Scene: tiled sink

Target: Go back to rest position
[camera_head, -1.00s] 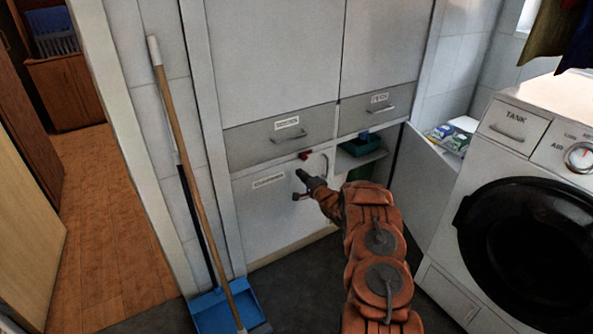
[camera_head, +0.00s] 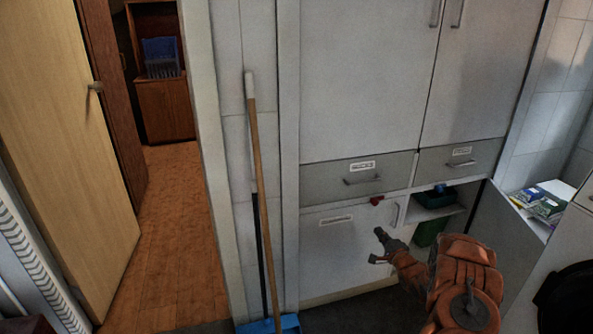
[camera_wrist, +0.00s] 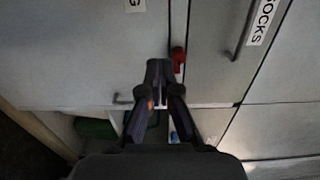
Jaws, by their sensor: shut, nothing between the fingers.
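My gripper (camera_head: 379,246) is at the end of my orange arm, in front of the lower left cupboard door (camera_head: 335,262). In the wrist view my gripper (camera_wrist: 158,66) has its fingertips together, with nothing between them. A red item (camera_head: 376,200) sits at the top edge of that door; it also shows beside the fingers in the wrist view (camera_wrist: 178,62). I cannot tell whether the fingers touch anything.
The lower right cupboard door (camera_head: 497,240) stands open, showing a shelf with a dark green container (camera_head: 435,199). A broom (camera_head: 262,200) and blue dustpan (camera_head: 268,325) stand at the wall. A washing machine (camera_head: 572,240) is at the right. The doorway floor (camera_head: 180,230) at left is clear.

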